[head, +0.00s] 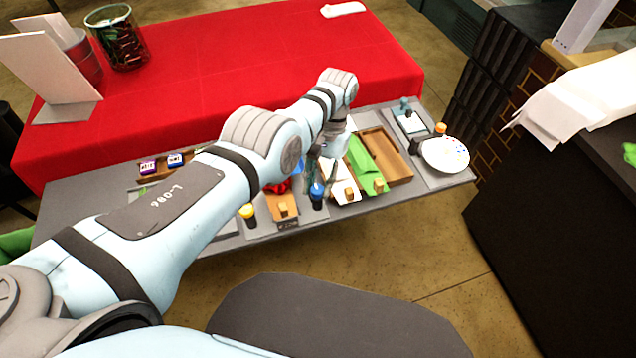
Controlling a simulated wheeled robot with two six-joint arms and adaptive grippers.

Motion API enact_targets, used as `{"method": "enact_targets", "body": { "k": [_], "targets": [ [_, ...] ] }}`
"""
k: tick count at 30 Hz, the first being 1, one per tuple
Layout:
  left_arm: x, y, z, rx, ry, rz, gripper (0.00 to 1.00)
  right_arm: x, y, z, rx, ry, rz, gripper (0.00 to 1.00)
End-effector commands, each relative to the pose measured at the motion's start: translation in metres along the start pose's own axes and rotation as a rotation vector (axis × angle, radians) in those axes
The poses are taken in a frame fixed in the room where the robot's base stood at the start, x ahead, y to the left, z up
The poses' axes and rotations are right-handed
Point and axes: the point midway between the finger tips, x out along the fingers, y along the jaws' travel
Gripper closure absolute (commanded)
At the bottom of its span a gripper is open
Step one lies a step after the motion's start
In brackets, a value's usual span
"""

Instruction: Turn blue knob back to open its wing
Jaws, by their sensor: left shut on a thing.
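My left arm reaches across from the lower left to the grey bench. Its gripper (317,182) points down at the blue knob (317,192), which sits on a dark base near the bench's front edge. The fingers are shut on the blue knob, though they are small and partly hidden by the arm. A yellow knob (247,211) stands farther left on the same edge. Which panel is the blue knob's wing, and how far it is open, I cannot tell. My right gripper is not in view.
A white plate (446,155) is at the right end. A red-covered table (240,60) with a glass vase (118,38) lies behind.

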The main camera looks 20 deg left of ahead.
Motion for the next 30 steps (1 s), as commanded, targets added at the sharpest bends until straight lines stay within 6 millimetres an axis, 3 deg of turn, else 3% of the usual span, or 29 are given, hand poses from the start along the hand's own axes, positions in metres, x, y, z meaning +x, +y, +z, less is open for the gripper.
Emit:
{"method": "enact_targets", "body": {
  "k": [20, 21, 24, 30],
  "targets": [
    [0.0001, 0.0009, 0.0001, 0.07, -0.001, -0.028, 1.0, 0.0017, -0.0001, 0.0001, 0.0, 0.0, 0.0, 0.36],
    [0.0001, 0.0009, 0.0002, 0.07, -0.001, -0.028, 0.71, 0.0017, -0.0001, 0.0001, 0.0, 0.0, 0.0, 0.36],
    [0.0001, 0.0009, 0.0002, 0.069, -0.001, -0.028, 0.55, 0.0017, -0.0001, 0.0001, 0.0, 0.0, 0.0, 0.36],
    [0.0001, 0.0008, 0.0002, 0.069, -0.001, -0.028, 0.54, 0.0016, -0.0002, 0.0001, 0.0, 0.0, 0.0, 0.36]
  ]
}}
